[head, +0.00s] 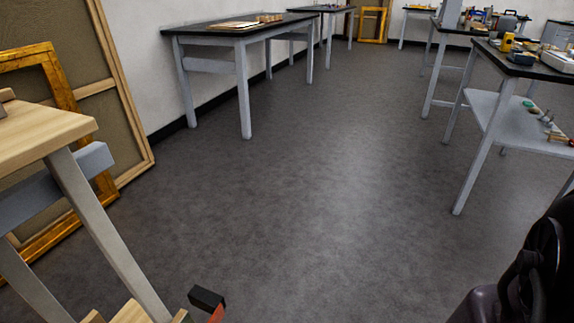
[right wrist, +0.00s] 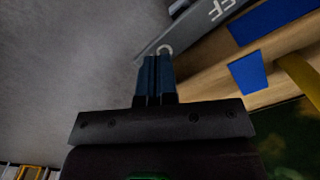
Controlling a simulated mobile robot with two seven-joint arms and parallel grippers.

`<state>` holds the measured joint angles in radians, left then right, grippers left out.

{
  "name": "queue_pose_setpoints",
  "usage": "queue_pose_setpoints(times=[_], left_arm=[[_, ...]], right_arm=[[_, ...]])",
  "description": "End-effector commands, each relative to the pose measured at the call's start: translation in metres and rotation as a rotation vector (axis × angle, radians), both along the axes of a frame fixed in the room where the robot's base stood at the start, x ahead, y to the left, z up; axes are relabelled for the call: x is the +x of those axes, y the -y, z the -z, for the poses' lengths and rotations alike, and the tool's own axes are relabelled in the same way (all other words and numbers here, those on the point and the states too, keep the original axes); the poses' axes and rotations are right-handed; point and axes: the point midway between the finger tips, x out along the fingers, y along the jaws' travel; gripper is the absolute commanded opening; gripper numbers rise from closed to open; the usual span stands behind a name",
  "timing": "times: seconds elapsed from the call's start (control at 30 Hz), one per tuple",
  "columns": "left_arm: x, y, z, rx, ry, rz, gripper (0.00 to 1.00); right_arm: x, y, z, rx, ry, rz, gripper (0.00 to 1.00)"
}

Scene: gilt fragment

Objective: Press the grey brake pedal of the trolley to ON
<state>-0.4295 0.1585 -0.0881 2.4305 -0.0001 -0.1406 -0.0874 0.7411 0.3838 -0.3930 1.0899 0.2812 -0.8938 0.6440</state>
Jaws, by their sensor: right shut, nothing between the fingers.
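The trolley (head: 50,132) stands at the left edge of the head view, with a pale wooden top and grey legs; its lower part is cut off. In the right wrist view a grey bar (right wrist: 190,32), which looks like the brake pedal, crosses the top and bears light letters, partly cut off, with "FF" readable. My right gripper (right wrist: 157,59) is shut and empty, its blue fingertips close to the near end of the bar by a small pale ring. I cannot tell whether they touch. My left gripper is not in view.
A black block with an orange part (head: 207,299) shows low beside the trolley. Wooden parts with blue patches (right wrist: 249,74) lie right of my fingers. Gilt frames (head: 58,80) lean at the left wall. A workbench (head: 488,100) stands right. The middle floor is clear.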

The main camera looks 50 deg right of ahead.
Motion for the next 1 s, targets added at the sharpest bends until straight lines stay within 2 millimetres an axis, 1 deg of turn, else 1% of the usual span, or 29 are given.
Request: queue_pose_setpoints(times=[0.03,1.0], left_arm=[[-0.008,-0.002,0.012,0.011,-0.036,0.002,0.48],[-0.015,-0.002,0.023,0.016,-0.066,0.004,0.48]], right_arm=[[-0.003,0.000,0.004,0.000,-0.005,0.000,0.00],[-0.005,-0.001,0.017,0.001,-0.008,0.000,0.00]])
